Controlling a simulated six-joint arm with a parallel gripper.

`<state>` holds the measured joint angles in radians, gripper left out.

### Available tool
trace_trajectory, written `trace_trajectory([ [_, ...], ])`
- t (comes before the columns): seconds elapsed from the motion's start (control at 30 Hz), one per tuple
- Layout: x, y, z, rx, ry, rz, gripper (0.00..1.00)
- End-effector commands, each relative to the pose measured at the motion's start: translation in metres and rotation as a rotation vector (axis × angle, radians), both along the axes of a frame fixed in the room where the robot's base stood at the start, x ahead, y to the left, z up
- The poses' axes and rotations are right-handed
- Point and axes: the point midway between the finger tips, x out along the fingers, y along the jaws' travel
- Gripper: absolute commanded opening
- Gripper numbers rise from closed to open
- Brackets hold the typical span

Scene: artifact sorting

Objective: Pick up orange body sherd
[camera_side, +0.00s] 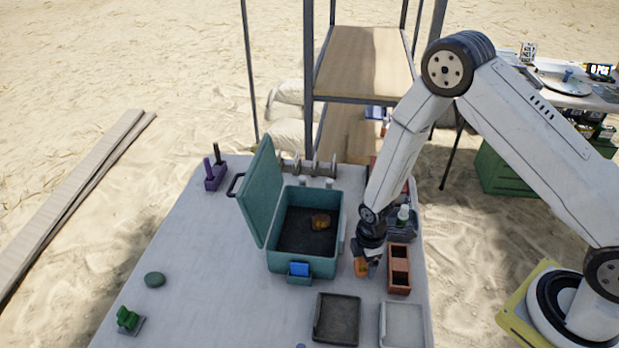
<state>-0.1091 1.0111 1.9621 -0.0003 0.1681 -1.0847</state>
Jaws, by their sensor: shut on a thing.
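An orange sherd (361,267) shows at the jaws of my gripper (367,268), low over the table just right of the teal case. My gripper points down and is shut on this sherd. Part of the sherd is hidden by the jaws. I cannot tell whether the sherd still touches the table. Another orange-brown piece (320,221) lies inside the open teal case (307,262) on its dark lining.
A brown two-part box (407,290) stands close right of my gripper. A dark tray (317,331) and a light tray (402,325) lie at the front. The table's left middle is clear.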

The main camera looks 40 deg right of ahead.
Motion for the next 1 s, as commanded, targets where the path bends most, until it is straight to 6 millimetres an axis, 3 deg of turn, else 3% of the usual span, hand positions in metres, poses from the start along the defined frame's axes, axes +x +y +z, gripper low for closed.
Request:
trace_trajectory([
  [0.53, -0.051, -0.004, 0.067, 0.0, -0.002, 0.0, 0.29],
  [1.0, -0.12, -0.01, 0.095, 0.0, -0.001, 0.0, 0.29],
])
